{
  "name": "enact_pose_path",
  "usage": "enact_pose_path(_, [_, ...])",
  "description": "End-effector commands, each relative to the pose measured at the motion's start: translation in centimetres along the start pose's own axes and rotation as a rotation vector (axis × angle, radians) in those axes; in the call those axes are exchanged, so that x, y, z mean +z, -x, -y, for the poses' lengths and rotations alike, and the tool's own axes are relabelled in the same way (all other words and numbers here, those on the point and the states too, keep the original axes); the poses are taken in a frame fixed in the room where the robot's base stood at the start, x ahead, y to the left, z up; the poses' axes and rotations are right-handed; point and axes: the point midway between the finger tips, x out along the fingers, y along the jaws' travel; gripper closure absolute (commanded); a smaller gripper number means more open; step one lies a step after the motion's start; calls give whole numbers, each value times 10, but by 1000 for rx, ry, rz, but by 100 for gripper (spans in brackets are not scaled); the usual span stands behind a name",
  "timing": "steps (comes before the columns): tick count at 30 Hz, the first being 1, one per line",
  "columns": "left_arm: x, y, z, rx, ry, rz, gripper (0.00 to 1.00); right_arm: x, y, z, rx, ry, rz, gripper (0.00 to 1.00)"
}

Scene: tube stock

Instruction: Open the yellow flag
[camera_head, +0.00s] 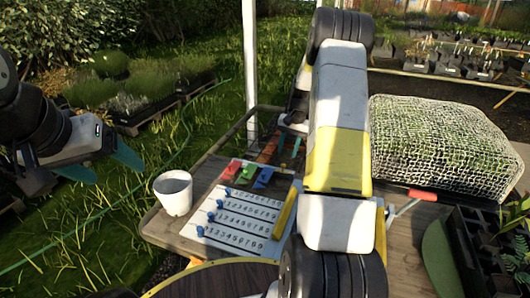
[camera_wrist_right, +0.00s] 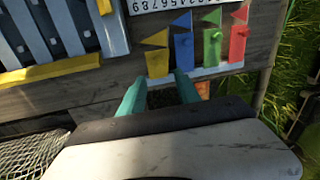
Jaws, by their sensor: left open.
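The yellow flag (camera_wrist_right: 157,40) shows in the right wrist view, with its yellow base (camera_wrist_right: 157,64) on the wooden edge, left of the blue flag (camera_wrist_right: 183,45). In the head view my right arm hides it. My right gripper (camera_wrist_right: 160,92) has its two teal fingers apart, with nothing seen between them. Its fingertips are close to the base of the yellow flag; whether they touch it I cannot tell. My left gripper (camera_head: 100,165) is open and empty, at the left over the grass, away from the table.
The green flag (camera_wrist_right: 213,40) and red flag (camera_wrist_right: 238,38) stand farther right. The number board (camera_head: 236,222) with blue knobs lies on the wooden table (camera_head: 160,228) beside a white pot (camera_head: 173,192). A netted block (camera_head: 440,145) and black crate (camera_head: 470,250) are right of my arm.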

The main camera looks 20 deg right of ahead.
Motion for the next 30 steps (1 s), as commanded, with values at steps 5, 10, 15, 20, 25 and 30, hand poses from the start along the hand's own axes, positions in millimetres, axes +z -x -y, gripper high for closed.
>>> enact_pose_path(5, [0, 0, 0, 0, 0, 0, 26, 1, -32, 0, 1, 2, 5, 61])
enact_pose_path(10, [0, 0, 0, 0, 0, 0, 26, 1, -53, 1, 0, 3, 4, 61])
enact_pose_path(15, [0, 0, 0, 0, 0, 0, 26, 0, -60, 1, -1, 3, 2, 61])
enact_pose_path(20, [0, 0, 0, 0, 0, 0, 26, 0, -61, 1, -1, 4, 2, 61])
enact_pose_path(25, [0, 0, 0, 0, 0, 0, 26, 0, -61, 1, 0, 4, 2, 82])
enact_pose_path(30, [0, 0, 0, 0, 0, 0, 26, 0, -61, 1, -1, 4, 2, 100])
